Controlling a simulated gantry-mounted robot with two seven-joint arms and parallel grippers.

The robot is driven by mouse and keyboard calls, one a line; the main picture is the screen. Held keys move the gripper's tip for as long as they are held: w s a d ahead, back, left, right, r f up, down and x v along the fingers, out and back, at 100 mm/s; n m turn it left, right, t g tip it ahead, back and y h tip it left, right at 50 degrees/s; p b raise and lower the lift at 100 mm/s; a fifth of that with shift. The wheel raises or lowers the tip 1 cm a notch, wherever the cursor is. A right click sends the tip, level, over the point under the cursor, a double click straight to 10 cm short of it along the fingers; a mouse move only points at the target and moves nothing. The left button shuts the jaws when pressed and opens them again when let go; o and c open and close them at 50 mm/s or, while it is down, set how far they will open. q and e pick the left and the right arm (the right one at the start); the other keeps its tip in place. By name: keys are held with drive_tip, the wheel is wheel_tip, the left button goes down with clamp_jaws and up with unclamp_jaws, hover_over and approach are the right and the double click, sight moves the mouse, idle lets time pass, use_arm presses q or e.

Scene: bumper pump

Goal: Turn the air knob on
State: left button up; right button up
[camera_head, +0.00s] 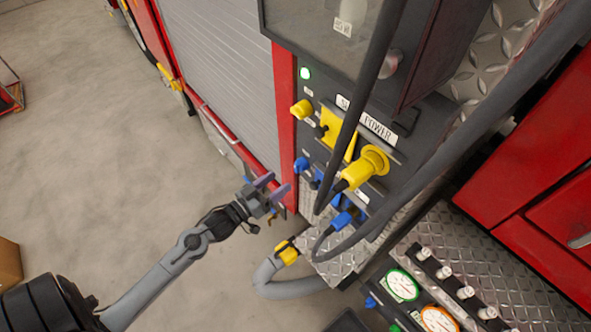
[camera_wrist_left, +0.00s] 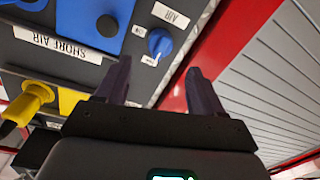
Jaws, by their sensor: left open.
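The air knob (camera_head: 301,164) is a small blue knob on the left edge of the dark control panel, below a yellow knob. In the left wrist view the blue air knob (camera_wrist_left: 159,43) sits under an "AIR" label, with small white position labels beside it that are hard to read. My left gripper (camera_head: 274,186) is open and empty, to the left of and a little below the knob in the head view. In the left wrist view the open fingers (camera_wrist_left: 158,68) point toward the panel, with the knob beyond the gap between them, apart from both. My right gripper is not in view.
A yellow knob (camera_head: 301,110), a yellow shore power plug (camera_head: 365,169) and a blue hose fitting (camera_head: 341,221) crowd the panel, with thick dark cables crossing it. A red post (camera_head: 284,100) and grey shutter (camera_head: 222,70) stand left of it.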

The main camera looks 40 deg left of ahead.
sight(295, 170)
use_arm(q)
drive_tip(key=w, duration=0.5)
drive_tip(key=w+d, duration=0.1)
drive_tip(key=w, duration=0.2)
drive_tip(key=shift+w, duration=0.25)
drive_tip(key=shift+c, duration=0.3)
drive_tip(key=c, duration=1)
